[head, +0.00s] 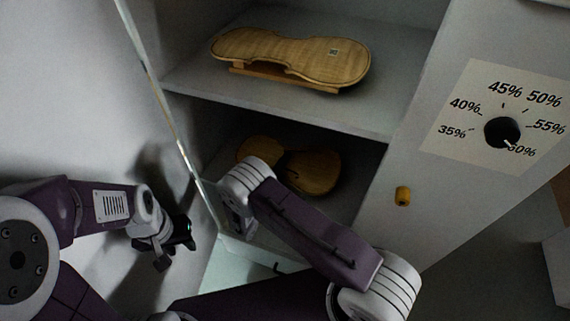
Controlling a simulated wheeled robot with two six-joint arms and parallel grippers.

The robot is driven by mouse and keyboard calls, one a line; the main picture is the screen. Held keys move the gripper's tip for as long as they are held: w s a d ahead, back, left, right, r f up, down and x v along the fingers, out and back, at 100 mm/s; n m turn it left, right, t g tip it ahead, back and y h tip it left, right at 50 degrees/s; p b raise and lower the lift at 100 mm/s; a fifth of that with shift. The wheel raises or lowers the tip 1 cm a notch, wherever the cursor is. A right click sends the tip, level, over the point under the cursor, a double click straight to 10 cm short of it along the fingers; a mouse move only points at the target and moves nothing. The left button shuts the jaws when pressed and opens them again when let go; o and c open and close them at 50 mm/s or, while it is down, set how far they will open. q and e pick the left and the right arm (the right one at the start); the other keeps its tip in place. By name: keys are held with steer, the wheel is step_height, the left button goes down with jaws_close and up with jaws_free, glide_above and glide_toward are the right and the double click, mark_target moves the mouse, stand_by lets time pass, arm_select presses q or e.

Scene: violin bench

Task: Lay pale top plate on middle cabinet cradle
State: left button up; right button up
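A pale violin-shaped plate (285,52) with a small square label lies flat on a wooden cradle (262,73) on the upper visible cabinet shelf. Most of that cradle is hidden under the plate. A second, more shadowed violin-shaped plate (312,172) lies on the level below, partly hidden by my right arm; its support cannot be made out. My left gripper (176,250) is outside the cabinet, left of its opening and apart from both plates. Its finger gap is unclear. My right arm reaches across the lower opening, and its gripper is hidden behind the arm.
The cabinet's shelf edge (280,115) runs between the two levels. A glass door edge (160,95) stands at the left of the opening.

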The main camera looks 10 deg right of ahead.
steer(key=shift+s, duration=0.1)
steer(key=v, duration=0.8)
steer(key=shift+s+a, duration=0.2)
steer(key=shift+a, duration=0.1)
steer(key=shift+s, duration=0.1)
